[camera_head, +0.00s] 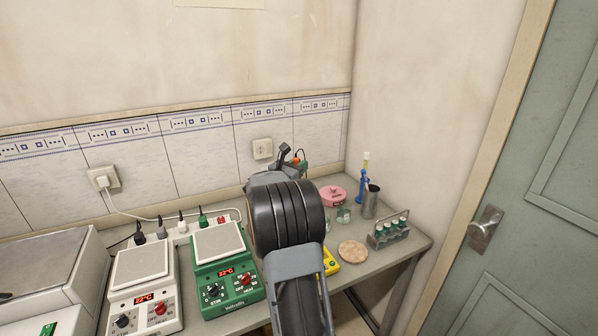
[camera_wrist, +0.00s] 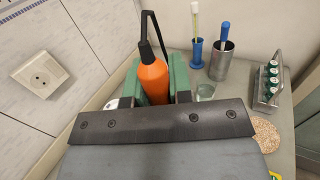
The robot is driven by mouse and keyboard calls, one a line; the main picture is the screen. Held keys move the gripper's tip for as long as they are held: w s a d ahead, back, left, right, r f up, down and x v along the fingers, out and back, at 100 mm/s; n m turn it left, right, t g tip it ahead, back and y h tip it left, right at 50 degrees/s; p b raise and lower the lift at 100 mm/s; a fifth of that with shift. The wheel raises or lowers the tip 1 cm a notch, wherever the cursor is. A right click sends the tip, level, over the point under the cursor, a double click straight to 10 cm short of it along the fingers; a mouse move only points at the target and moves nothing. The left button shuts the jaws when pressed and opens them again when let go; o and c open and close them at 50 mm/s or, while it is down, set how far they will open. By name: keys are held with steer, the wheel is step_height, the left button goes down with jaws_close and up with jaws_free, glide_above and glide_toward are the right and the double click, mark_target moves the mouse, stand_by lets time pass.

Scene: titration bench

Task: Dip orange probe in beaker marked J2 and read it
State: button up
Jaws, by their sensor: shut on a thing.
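The orange probe (camera_wrist: 154,82), with a black cable looping up from its top, stands between the fingers of my gripper (camera_wrist: 155,99) in the wrist view. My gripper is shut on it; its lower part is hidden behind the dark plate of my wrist. Green parts (camera_wrist: 181,72) show behind and beside the probe. In the head view, a little orange of the probe (camera_head: 296,160) shows beyond my arm. A small clear glass beaker (camera_head: 343,214) stands right of my arm; it also shows in the wrist view (camera_wrist: 205,91). No J2 mark is readable.
A pink round container (camera_head: 332,195), blue stand (camera_head: 361,187), metal cup (camera_head: 371,203), bottle rack (camera_head: 390,231) and round cork mat (camera_head: 353,251) are at right. A green hotplate (camera_head: 224,272) and white hotplate (camera_head: 144,289) stand left. My arm hides the bench's middle.

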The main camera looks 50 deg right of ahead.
steer(key=shift+f, duration=0.25)
step_height(320, 180, down, 13)
steer(key=b, duration=1)
steer(key=shift+r, duration=0.35)
stand_by(3.7)
step_height(320, 180, up, 9)
steer(key=p, duration=0.6)
steer(key=shift+r, duration=0.15)
stand_by(0.6)
